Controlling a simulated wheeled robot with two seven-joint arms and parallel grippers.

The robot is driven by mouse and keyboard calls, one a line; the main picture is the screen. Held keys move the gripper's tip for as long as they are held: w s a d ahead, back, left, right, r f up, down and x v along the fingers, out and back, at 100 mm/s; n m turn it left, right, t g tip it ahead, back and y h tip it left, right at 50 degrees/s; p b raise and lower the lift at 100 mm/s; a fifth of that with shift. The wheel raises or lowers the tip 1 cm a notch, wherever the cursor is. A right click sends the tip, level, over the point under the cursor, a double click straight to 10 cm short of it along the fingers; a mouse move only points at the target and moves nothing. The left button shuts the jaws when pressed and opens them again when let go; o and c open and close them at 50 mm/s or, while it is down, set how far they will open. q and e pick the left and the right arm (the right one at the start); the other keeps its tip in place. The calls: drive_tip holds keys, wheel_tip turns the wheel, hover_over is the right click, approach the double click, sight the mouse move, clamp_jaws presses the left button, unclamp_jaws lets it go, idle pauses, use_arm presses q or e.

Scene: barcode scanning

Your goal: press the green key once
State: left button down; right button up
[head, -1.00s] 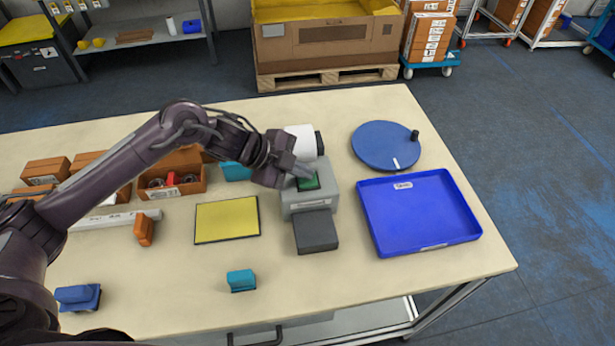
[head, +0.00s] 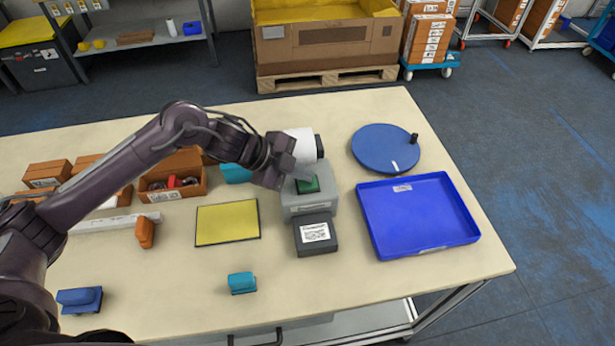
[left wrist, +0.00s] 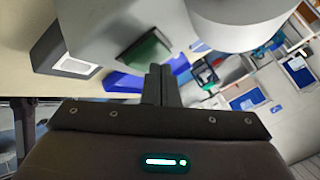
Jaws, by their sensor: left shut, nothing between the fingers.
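The green key (head: 308,184) sits on top of the grey printer-like box (head: 310,203) near the middle of the table. It also shows in the left wrist view (left wrist: 146,52), just beyond my fingers. My left gripper (head: 301,178) is shut and empty, with its fingertips close above the back left of the key. I cannot tell whether they touch it. In the left wrist view the shut fingers (left wrist: 160,80) show beside the key. A white label with print (head: 314,232) lies on the dark block (head: 316,246) in front of the box. My right gripper is not in view.
A white roll (head: 301,146) stands behind the key, close to my gripper. A blue tray (head: 420,250) and a blue round turntable (head: 385,148) lie to the right. A yellow mat (head: 227,222) lies to the left, and a teal block (head: 242,283) stands in front.

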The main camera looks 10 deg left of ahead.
sight(302, 182)
use_arm(q)
drive_tip(key=shift+r, duration=0.5)
drive_tip(key=shift+r, duration=0.1)
wheel_tip(302, 182, up, 5)
drive_tip(key=p, duration=0.5)
idle(0.5)
